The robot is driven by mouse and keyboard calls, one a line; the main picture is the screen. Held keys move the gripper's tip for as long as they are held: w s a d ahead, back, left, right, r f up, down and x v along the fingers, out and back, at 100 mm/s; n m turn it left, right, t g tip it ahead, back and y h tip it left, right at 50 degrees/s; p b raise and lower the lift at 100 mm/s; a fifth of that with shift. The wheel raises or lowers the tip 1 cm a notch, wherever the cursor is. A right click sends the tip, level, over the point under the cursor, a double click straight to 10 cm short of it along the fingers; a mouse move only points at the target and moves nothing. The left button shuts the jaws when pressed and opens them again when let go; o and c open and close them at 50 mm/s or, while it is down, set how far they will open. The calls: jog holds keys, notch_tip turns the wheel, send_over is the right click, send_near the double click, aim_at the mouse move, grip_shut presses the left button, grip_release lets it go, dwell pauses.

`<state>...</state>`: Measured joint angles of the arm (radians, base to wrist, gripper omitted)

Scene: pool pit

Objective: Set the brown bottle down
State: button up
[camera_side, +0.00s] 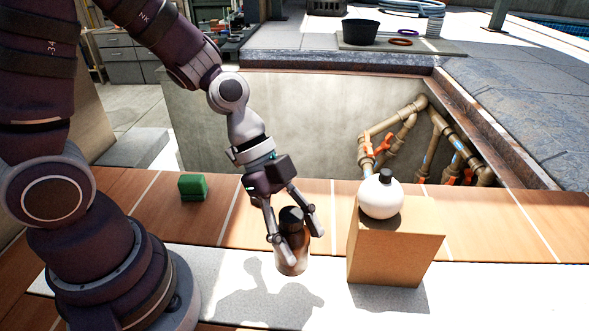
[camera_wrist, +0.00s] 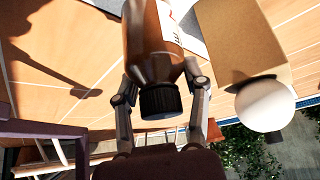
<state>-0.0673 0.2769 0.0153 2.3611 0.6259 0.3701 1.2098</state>
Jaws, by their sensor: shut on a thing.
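The brown bottle (camera_side: 291,262) has a black cap and stands about upright between the fingers of my gripper (camera_side: 296,240), which is shut on it. Its base is low over the pale strip (camera_side: 225,262) at the front of the plank surface. Its shadow falls just below it in the picture, and I cannot tell whether the base touches. In the wrist view, the bottle (camera_wrist: 152,45) shows its brown body, part of a white label and the black cap, with a finger of my gripper (camera_wrist: 162,92) on each side.
A tan box (camera_side: 395,250) stands right of the bottle with a round white flask (camera_side: 380,197), dark-capped, on top. A green block (camera_side: 193,187) lies on the planks at left. Behind is a pit with pipes (camera_side: 405,125).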

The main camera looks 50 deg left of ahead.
aim_at(303, 271)
jog(key=shift+f, duration=2.75)
jog(key=shift+f, duration=0.1)
jog(key=o, duration=1.2)
jog(key=shift+s+a+r+n+t+y, duration=0.65)
jog(key=shift+a+r+n+y, duration=0.4)
jog(key=shift+a+r+n, duration=1.25)
jog(key=shift+s+a+r+n+t+y, duration=0.65)
jog(key=shift+a+r+n+y, duration=0.65)
jog(key=shift+r+n, duration=1.8)
jog(key=shift+s+a+r+n+t+y, duration=0.4)
jog(key=shift+a+r+n+t+y, duration=0.5)
jog(key=shift+a+r+n, duration=1.45)
